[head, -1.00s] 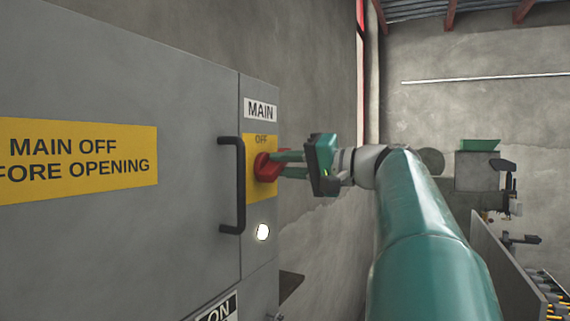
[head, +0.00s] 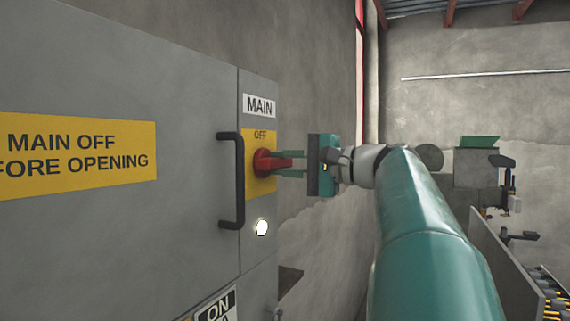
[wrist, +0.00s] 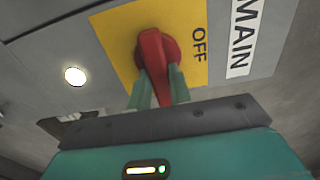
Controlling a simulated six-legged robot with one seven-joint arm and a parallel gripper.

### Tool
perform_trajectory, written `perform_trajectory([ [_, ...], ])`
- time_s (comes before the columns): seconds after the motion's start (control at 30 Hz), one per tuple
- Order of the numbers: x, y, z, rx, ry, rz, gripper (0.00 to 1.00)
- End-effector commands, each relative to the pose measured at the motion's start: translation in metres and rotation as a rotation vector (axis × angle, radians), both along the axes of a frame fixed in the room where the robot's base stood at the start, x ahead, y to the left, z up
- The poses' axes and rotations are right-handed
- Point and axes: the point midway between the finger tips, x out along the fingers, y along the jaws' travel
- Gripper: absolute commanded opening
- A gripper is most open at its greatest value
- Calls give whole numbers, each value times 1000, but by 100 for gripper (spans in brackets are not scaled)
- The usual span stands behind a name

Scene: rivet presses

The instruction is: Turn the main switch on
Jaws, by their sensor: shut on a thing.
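The main switch (head: 267,163) is a red rotary knob on a yellow plate (head: 258,187) marked OFF, below a MAIN label, on the grey cabinet's right panel. My gripper (head: 285,164) reaches it from the right, with its two green fingers at the knob. In the wrist view the red handle (wrist: 156,62) stands between the fingers (wrist: 160,90), which are shut on it. The lower plate and part of the handle are hidden behind my fingers. A round white lamp (head: 262,227) below the plate is bright; it also shows in the wrist view (wrist: 75,76).
A black door handle (head: 238,180) stands out just left of the switch. The grey cabinet door (head: 110,230) carries a yellow warning sign (head: 80,155). A concrete wall (head: 320,90) lies behind my gripper. A grey machine (head: 475,168) and a bin stand at the right.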

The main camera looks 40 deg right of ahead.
Motion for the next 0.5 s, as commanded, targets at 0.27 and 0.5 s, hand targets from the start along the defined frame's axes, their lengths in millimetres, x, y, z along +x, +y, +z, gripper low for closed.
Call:
perform_trajectory([
  [0.27, -1, -1, -1, 2, 3, -2, 0],
  [0.5, 0, -1, -1, 1, 1, -1, 42],
])
